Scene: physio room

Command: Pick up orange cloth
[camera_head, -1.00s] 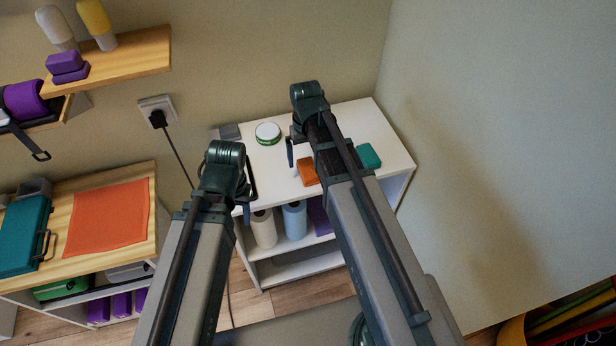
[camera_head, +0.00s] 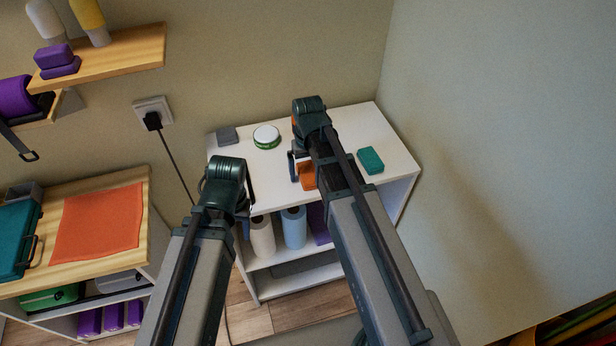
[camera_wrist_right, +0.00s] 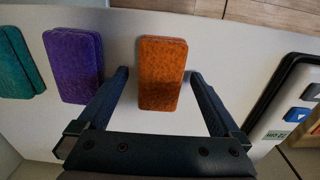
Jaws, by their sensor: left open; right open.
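The orange cloth (camera_head: 307,178), a small folded rectangle, lies on the white shelf unit's top, partly hidden by my right arm in the head view. In the right wrist view the orange cloth (camera_wrist_right: 162,85) shows whole. My right gripper (camera_wrist_right: 160,76) is open, with one finger on each side of the cloth and a gap to both. In the head view my right gripper (camera_head: 293,165) is mostly hidden by its arm. My left gripper (camera_head: 247,203) is open at the unit's left front, largely hidden behind its wrist; nothing is seen in it.
A purple folded piece (camera_wrist_right: 73,66) and a teal one (camera_head: 370,160) lie beside the cloth. A device with a display (camera_wrist_right: 280,110) lies on the other side. A round green-white tin (camera_head: 266,136) stands behind. A larger orange sheet (camera_head: 98,224) lies on the wooden shelf.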

